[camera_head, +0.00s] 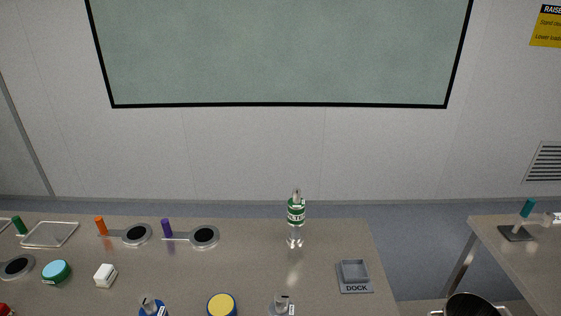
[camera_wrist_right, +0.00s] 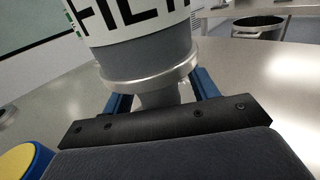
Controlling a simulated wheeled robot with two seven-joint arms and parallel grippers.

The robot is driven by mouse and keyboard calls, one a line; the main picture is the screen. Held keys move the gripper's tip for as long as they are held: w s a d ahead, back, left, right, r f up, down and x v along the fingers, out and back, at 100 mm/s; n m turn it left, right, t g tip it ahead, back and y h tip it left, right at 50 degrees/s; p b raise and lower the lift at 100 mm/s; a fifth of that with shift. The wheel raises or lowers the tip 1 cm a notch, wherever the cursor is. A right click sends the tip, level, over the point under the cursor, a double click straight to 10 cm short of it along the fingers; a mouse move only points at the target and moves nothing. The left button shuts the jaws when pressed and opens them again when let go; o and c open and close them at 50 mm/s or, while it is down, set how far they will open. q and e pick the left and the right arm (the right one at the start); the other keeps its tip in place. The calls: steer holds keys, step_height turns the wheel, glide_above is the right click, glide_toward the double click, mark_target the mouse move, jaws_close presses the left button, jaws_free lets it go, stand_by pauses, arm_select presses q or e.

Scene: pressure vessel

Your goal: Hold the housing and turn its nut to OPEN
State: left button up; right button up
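In the right wrist view a large upright cylinder, which looks like the housing (camera_wrist_right: 150,55), has a white band with black letters, a grey lower body, a metal flange and a narrower neck. My right gripper (camera_wrist_right: 165,98) has its blue fingers on both sides of the neck, under the flange, with no clear gap. The fingertips are hidden. In the head view a green-and-white labelled vessel (camera_head: 296,213) stands upright on a metal foot; I cannot tell if it is the same thing. No nut or OPEN mark is readable. My left gripper is not in view.
A grey dock (camera_head: 356,287) lies right of the vessel. A yellow-topped blue cylinder (camera_head: 222,304) is at the front, close left of my right gripper in the wrist view. Pads, a white block (camera_head: 105,275) and a tray (camera_head: 50,234) fill the left. A dark bin (camera_head: 470,305) stands right.

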steer(key=v, duration=1.2)
stand_by(0.3)
